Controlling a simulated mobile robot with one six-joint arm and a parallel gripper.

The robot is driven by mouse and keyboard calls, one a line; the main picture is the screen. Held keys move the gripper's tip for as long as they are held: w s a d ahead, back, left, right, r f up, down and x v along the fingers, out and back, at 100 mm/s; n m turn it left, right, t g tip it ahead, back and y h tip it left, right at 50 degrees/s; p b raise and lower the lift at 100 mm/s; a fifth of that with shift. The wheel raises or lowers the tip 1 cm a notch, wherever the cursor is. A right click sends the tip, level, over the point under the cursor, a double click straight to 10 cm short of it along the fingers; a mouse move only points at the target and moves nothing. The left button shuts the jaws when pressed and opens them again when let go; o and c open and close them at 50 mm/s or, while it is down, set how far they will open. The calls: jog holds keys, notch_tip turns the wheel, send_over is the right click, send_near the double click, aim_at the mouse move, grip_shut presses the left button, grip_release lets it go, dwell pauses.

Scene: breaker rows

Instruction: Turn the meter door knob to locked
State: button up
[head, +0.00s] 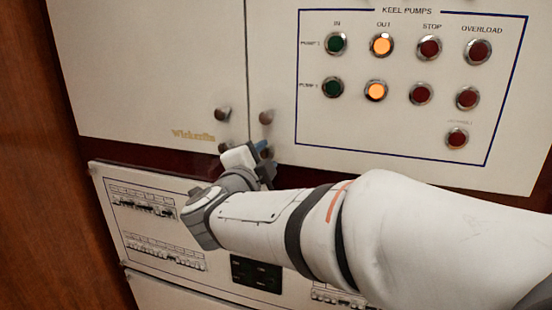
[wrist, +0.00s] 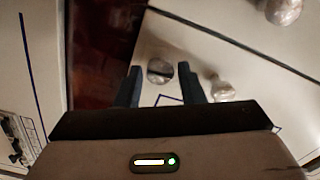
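My gripper (head: 264,152) is at the lower right knob by the seam between the two upper cabinet doors. In the wrist view my gripper (wrist: 160,85) is open, with its two dark fingers apart. A round metal knob (wrist: 160,71) shows between and just beyond the fingertips; I cannot tell whether they touch it. In the head view this knob is mostly hidden by my gripper. No label tells which knob is the meter door's, and no lock marking is readable.
An upper right knob (head: 266,117) and an upper left knob (head: 222,114) are close by. The keel pumps panel (head: 400,135) with lamps and buttons is at the right. A lower panel (head: 190,225) with switch rows lies below the dark red strip. A wooden wall (head: 40,200) stands left.

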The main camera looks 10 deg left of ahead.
jog(key=shift+o, duration=1.2)
jog(key=shift+s, duration=0.1)
jog(key=s+p, duration=0.1)
jog(key=s, duration=0.6)
jog(key=shift+s+a+p, duration=0.3)
jog(key=shift+a+p, duration=0.05)
